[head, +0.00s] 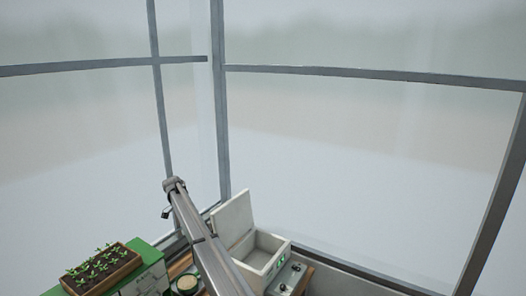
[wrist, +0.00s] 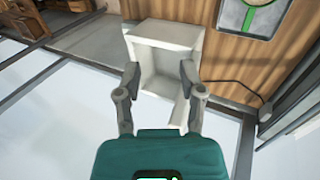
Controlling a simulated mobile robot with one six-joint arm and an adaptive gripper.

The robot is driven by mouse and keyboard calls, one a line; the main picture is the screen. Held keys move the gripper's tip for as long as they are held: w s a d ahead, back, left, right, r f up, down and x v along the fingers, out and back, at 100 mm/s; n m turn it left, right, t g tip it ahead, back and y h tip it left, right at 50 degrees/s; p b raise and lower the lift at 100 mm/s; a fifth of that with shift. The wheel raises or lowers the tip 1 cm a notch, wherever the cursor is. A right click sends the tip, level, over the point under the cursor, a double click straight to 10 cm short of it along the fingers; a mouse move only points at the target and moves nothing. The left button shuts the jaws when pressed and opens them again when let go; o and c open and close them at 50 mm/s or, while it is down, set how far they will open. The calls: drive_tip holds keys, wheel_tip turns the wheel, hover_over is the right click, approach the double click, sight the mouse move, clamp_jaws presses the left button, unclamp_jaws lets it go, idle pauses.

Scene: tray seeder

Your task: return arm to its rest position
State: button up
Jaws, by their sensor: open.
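My gripper (wrist: 160,72) is open in the wrist view, its two fingers spread apart with nothing held between them. Beyond the fingers, a white open-topped box (wrist: 165,34) shows on the wooden surface. In the head view my arm reaches up from the bottom edge to an end near the window frame. The fingers cannot be made out clearly there.
In the head view a white box (head: 260,263) with a raised lid (head: 231,218) stands right of my arm, beside a small control box (head: 288,276). A wooden seedling tray (head: 118,275) sits on a green machine (head: 152,258) at left. Window bars (head: 220,130) rise behind.

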drive_tip(key=s+d+f+n+y+b, duration=0.1)
drive_tip(key=s+d+f+b, duration=0.4)
drive_tip(key=d, duration=0.5)
drive_tip(key=s+d+f+n+y+b, duration=0.1)
drive_tip(key=s+d+f+b, duration=0.25)
drive_tip(key=s+d, duration=0.5)
drive_tip(key=s+d+f+n+b, duration=0.1)
drive_tip(key=s+d+f+b, duration=0.3)
drive_tip(key=d, duration=0.7)
drive_tip(key=s+d+f+n+t+y+b, duration=0.1)
drive_tip(key=s+d+f+b, duration=0.4)
drive_tip(key=s+d, duration=0.4)
drive_tip(key=s+d+f+n+t+y+b, duration=0.1)
drive_tip(key=s+d+f+b, duration=0.4)
drive_tip(key=s, duration=1.2)
drive_tip(key=d+f+n, duration=0.1)
drive_tip(key=d+f, duration=0.1)
drive_tip(key=d, duration=0.2)
drive_tip(key=shift+s+d+f+t+y, duration=0.15)
drive_tip(key=shift+s+d+t+y, duration=0.1)
drive_tip(key=shift+s+t+y, duration=0.1)
